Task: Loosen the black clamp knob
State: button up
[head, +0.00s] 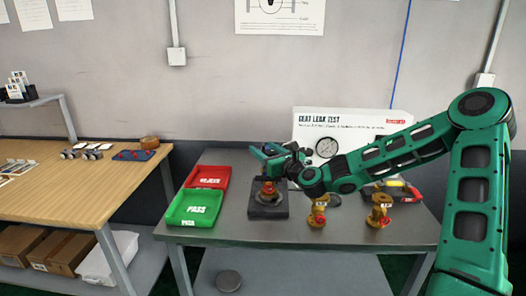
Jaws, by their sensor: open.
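My gripper (266,153) is above a dark square fixture (268,209) on the grey table. A brass valve with a reddish part (268,189) stands upright on this fixture, just below the gripper. The jaws point left and down and look apart from the valve, though the small picture leaves the exact gap unclear. I cannot make out the black clamp knob; it is either hidden by the gripper and valve or too small and dark to tell from the fixture.
A green PASS tray (188,222) and a red tray (222,178) lie left of the fixture. Two brass valves (317,212) (379,212) stand to the right. A seat leak test panel (312,126) with a gauge stands behind. A wooden workbench (110,181) is at left.

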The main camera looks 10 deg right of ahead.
jog(key=shift+w+a, duration=0.15)
jog(key=shift+w, duration=0.25)
jog(key=shift+c, duration=0.4)
jog(key=c, duration=1)
jog(key=shift+n+y, duration=0.4)
jog(key=shift+y, duration=0.2)
jog(key=shift+s+a+n+g+y, duration=0.4)
jog(key=shift+s+n+g+y, duration=0.25)
jog(key=shift+n+g+y, duration=1.7)
jog(key=shift+s+a+n+g+y, duration=0.5)
jog(key=shift+n+g+y, duration=1)
jog(key=shift+n+g, duration=1.65)
jog(key=shift+s+a+n+g+y, duration=0.3)
jog(key=shift+s+n+g+y, duration=0.45)
jog(key=shift+n+g+y, duration=2.05)
jog(key=shift+r+m+g+h, duration=0.1)
jog(key=shift+m+g+h, duration=0.8)
jog(key=shift+g, duration=0.2)
